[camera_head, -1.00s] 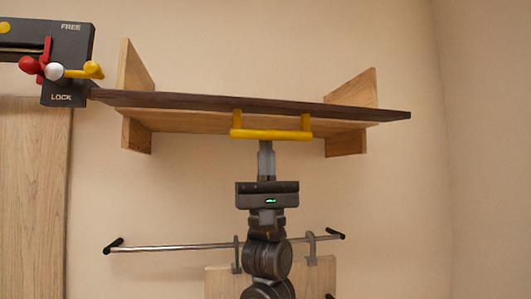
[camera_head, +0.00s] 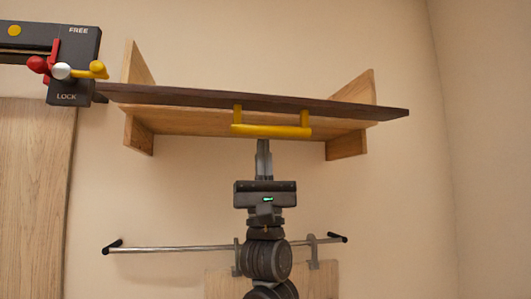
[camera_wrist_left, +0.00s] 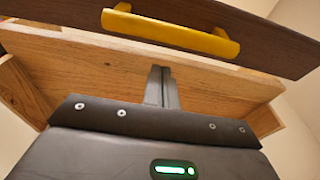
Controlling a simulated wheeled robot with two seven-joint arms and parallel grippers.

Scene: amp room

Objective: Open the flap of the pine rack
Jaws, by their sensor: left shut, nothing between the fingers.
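The pine rack (camera_head: 140,134) is fixed high on the wall, with light wood side panels and a bottom board. Its dark brown flap (camera_head: 200,98) is raised and shows nearly edge-on, with a gap to the bottom board. A yellow bar handle (camera_head: 270,131) hangs from the flap's front; it also shows in the left wrist view (camera_wrist_left: 170,32). My left gripper (camera_head: 263,143) points up just below the handle, shut and empty. In the left wrist view its fingers (camera_wrist_left: 160,72) stand in front of the bottom board (camera_wrist_left: 80,65), apart from the handle. My right gripper is not in view.
A FREE/LOCK panel (camera_head: 84,50) with red, white and yellow knobs is at the upper left, near the flap's left end. A metal rail (camera_head: 180,248) with hooks and a hanging wooden board (camera_head: 220,280) are below. Bare wall lies to the right.

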